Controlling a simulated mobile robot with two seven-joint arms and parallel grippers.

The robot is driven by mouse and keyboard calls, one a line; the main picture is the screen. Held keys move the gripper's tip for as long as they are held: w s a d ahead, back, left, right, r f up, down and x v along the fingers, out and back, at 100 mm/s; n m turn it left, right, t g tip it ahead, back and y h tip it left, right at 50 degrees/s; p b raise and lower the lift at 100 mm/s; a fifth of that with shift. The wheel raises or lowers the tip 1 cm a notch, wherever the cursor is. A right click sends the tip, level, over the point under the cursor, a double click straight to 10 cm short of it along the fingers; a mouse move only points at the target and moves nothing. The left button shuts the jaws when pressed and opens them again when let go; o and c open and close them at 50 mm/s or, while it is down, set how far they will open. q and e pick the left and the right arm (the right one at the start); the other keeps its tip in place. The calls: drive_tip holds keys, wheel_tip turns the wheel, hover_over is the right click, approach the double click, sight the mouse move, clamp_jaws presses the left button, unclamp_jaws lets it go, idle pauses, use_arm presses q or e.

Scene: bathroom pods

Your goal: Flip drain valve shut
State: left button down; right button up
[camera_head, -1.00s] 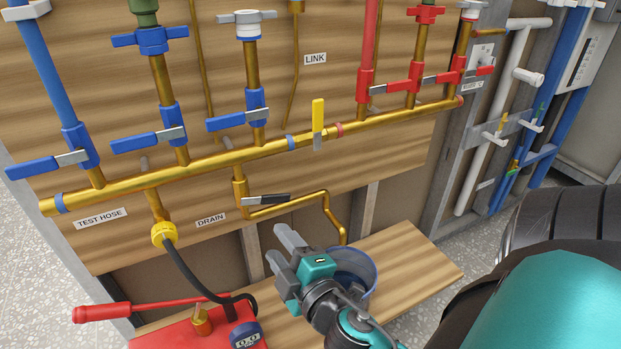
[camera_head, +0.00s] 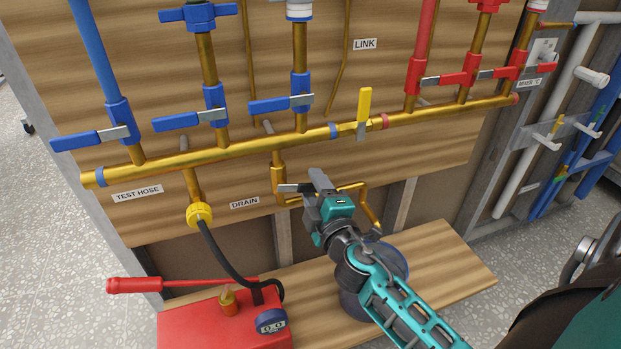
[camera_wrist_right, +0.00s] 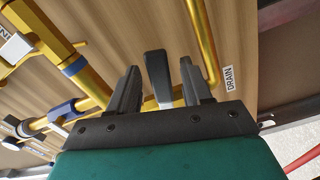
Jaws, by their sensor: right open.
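The drain valve (camera_head: 278,178) is on the short brass branch below the main pipe, just above and right of the DRAIN label (camera_head: 244,203). Its lever (camera_head: 291,188) lies sideways, pointing right along the pipe; its silver part shows and its far end is hidden by my gripper. My right gripper (camera_head: 312,196) is at the lever's right end, fingers open. In the right wrist view, the lever's black end (camera_wrist_right: 156,68) stands between the two fingers (camera_wrist_right: 160,88), with a gap on either side. My left gripper is not in view.
A yellow lever (camera_head: 364,106) stands upright on the main brass pipe (camera_head: 240,150). A black hose (camera_head: 228,262) runs from a yellow fitting (camera_head: 200,214) to a red test pump (camera_head: 190,322). A blue-rimmed bucket (camera_head: 402,262) stands on the wooden shelf (camera_head: 450,262) below my gripper.

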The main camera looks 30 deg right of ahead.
drive_tip(key=shift+x, duration=1.35)
clamp_jaws()
